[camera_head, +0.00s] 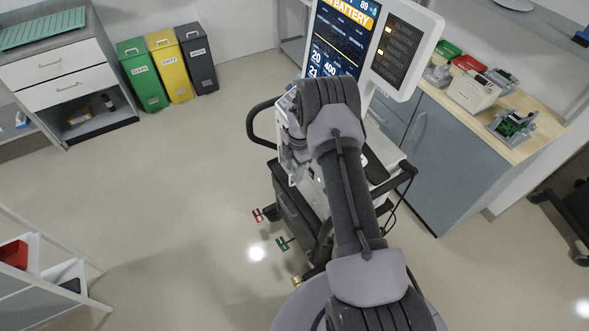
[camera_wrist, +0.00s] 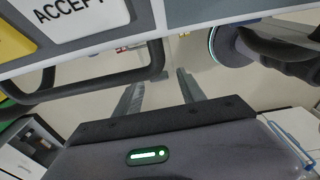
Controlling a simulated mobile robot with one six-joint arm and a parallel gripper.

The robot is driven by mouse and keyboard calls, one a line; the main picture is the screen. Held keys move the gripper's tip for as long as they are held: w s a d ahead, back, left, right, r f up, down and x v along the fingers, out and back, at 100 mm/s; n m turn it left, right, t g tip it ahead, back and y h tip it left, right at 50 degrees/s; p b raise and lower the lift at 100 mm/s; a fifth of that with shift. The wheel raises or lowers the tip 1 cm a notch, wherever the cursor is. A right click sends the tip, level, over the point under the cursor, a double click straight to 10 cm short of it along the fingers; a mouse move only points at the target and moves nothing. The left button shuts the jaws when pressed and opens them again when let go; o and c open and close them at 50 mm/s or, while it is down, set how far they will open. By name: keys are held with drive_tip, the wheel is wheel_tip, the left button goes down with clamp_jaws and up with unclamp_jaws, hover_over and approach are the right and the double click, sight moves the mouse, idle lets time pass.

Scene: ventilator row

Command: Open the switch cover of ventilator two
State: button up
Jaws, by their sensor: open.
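A ventilator (camera_head: 343,48) on a wheeled stand is in the head view, its lit screen showing a "BATTERY" banner. Its number cannot be read. My arm stands in front of it and hides much of its body below the screen. No switch cover can be made out in either view. In the wrist view, my gripper (camera_wrist: 158,84) is open and empty, its two fingers apart above the floor. The ventilator's white panel with an "ACCEPT" button (camera_wrist: 75,14) runs close across the top, beyond the fingertips. A dark handle bar (camera_wrist: 100,88) is just left of the fingers.
A counter (camera_head: 540,140) with several devices stands right of the ventilator. Green (camera_head: 143,75), yellow (camera_head: 170,65) and black (camera_head: 197,58) bins stand at the back left by a drawer unit (camera_head: 62,78). A white rack (camera_head: 50,275) is at lower left. The left floor is clear.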

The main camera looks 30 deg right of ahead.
wheel_tip(320, 180, up, 17)
drive_tip(key=d+p, duration=0.1)
drive_tip(key=shift+d, duration=0.35)
drive_tip(key=shift+w+r, duration=0.1)
drive_tip(key=s+a+r+m+t+b, duration=0.3)
drive_tip(key=s+a+r+m+b, duration=0.85)
drive_tip(key=s+a, duration=0.2)
drive_tip(key=s+a+f+m+t+b, duration=0.1)
drive_tip(key=s+a+f+m+b, duration=0.2)
drive_tip(key=s+m, duration=0.3)
drive_tip(key=s+a+f+m+t+b, duration=0.2)
drive_tip(key=s+a+f+m+b, duration=0.1)
drive_tip(key=s, duration=0.8)
drive_tip(key=a+m+b, duration=0.1)
drive_tip(key=m+b, duration=0.1)
drive_tip(key=shift+s+f+m+y, duration=0.15)
drive_tip(key=shift+s+m+y, duration=0.1)
drive_tip(key=shift+m+y, duration=0.15)
